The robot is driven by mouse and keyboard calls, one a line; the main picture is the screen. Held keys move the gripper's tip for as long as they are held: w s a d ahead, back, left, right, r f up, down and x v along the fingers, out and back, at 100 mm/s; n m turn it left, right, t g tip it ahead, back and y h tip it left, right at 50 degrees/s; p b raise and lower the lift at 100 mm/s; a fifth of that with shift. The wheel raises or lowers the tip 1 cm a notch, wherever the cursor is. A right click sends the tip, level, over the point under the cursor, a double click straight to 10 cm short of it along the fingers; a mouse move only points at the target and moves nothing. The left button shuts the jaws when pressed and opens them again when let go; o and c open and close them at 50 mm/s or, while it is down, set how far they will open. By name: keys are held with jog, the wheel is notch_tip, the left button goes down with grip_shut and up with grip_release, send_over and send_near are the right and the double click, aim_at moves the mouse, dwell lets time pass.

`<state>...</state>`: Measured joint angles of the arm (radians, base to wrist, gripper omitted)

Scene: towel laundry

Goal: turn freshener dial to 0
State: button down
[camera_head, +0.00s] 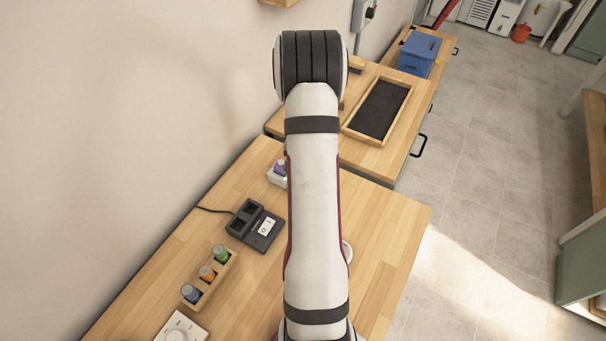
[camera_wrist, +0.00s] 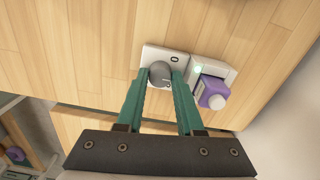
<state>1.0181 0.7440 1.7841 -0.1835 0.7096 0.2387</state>
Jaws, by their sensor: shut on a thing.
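In the wrist view, the freshener dial (camera_wrist: 159,74) is a round grey knob on a small white plate (camera_wrist: 152,53) marked "0" near its far edge. My gripper (camera_wrist: 162,80) has its two green fingers closed on the sides of the knob. The dial's exact setting is too small to tell. Right beside the plate is a white unit (camera_wrist: 226,73) with a green light and a purple bottle (camera_wrist: 214,95). In the head view the purple bottle (camera_head: 280,168) shows beside my arm, which hides the gripper and the dial.
In the head view, a black charger-like device (camera_head: 255,226) and a wooden rack (camera_head: 208,282) with several small bottles stand left of my arm. Another white dial panel (camera_head: 181,328) is at the bottom. A framed black tray (camera_head: 379,108) and blue box (camera_head: 418,54) lie farther back.

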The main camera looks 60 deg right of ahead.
dwell(0.3)
jog(key=n, duration=0.5)
jog(key=shift+n, duration=0.4)
jog(key=n, duration=0.5)
jog(key=shift+n, duration=0.4)
jog(key=c, duration=0.8)
grip_release()
jog(key=shift+c, duration=0.2)
